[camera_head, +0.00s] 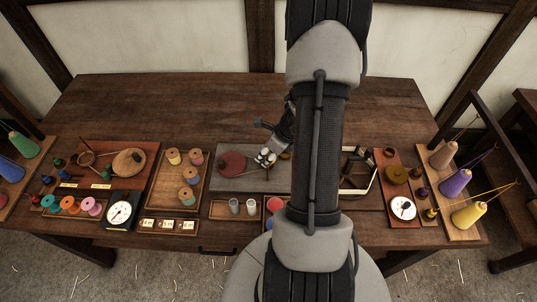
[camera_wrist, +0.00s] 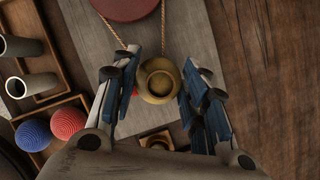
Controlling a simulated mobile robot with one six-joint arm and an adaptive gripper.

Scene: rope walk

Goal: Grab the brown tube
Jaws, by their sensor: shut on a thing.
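My gripper (camera_wrist: 160,82) is shut on an ochre-brown hollow piece (camera_wrist: 160,90) in the wrist view. The piece is round, with a dark opening facing the camera, and sits between the two blue-padded fingers. I see it almost end-on, so its length is hidden and I cannot tell if it is the brown tube. In the head view my gripper (camera_head: 266,157) is low over the grey mat (camera_head: 225,184), right of a dark red disc (camera_head: 231,162). Part of the mat is hidden behind my arm.
Thread spools (camera_head: 190,174) stand in a tray to the left. The table's back (camera_head: 180,100) is clear.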

